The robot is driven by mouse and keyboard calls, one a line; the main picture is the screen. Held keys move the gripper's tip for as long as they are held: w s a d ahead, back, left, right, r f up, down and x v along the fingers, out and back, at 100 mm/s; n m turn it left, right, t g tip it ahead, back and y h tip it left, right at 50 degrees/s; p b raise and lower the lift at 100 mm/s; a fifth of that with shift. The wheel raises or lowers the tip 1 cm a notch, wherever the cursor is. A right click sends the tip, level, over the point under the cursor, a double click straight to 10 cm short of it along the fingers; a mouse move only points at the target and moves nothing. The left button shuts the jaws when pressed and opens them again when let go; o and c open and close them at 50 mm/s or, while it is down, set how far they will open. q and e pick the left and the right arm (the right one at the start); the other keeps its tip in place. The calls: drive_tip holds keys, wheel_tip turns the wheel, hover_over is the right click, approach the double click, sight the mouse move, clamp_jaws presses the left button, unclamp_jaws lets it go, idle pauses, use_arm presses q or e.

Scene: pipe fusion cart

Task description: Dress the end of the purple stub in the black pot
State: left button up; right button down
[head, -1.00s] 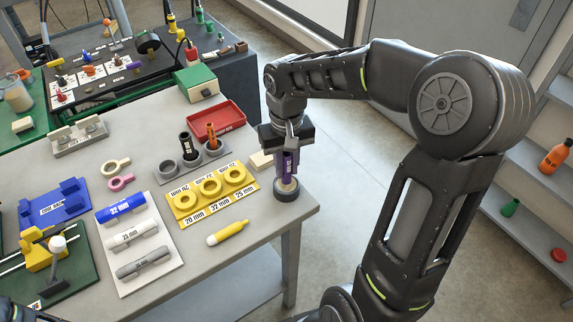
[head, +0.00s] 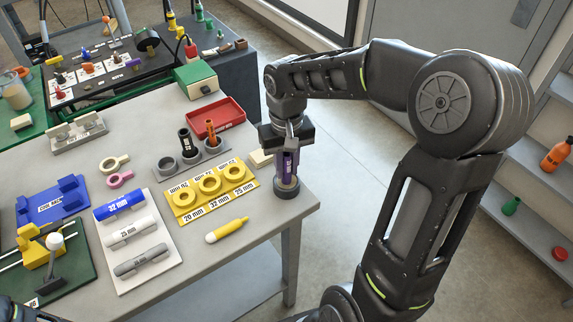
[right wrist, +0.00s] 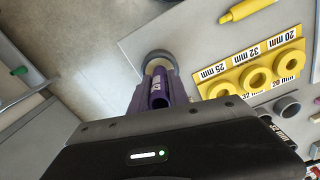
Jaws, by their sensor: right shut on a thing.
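The purple stub (head: 288,165) stands upright at the table's right edge, its lower end at the black pot (head: 286,188). My right gripper (head: 287,147) is shut on the stub's upper part, above the pot. In the right wrist view the stub (right wrist: 159,90) reaches down to the round pot (right wrist: 157,60), whose pale inside shows beside it. I cannot tell how deep the stub's end sits in the pot. The end itself is hidden. My left gripper does not show clearly; only a dark piece of my left arm is at the lower left corner.
A yellow ring plate (head: 209,192), a yellow pen-like tool (head: 227,230) and a pale block (head: 261,158) lie left of the pot. A grey holder (head: 192,160) with a black and an orange stub and a red tray (head: 216,118) stand behind. The table's right edge is close to the pot.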

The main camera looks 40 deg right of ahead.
drive_tip(key=shift+f+b, duration=0.45)
drive_tip(key=shift+f, duration=0.2)
drive_tip(key=shift+r+n+p, duration=0.15)
drive_tip(key=shift+n+p, duration=0.25)
drive_tip(key=shift+n, duration=1.3)
drive_tip(key=m, duration=0.1)
drive_tip(key=m+b, duration=0.1)
drive_tip(key=m, duration=0.1)
drive_tip(key=shift+f, duration=0.3)
drive_tip(key=m, duration=0.4)
drive_tip(key=shift+s+r+b, duration=0.1)
drive_tip(key=shift+b, duration=0.3)
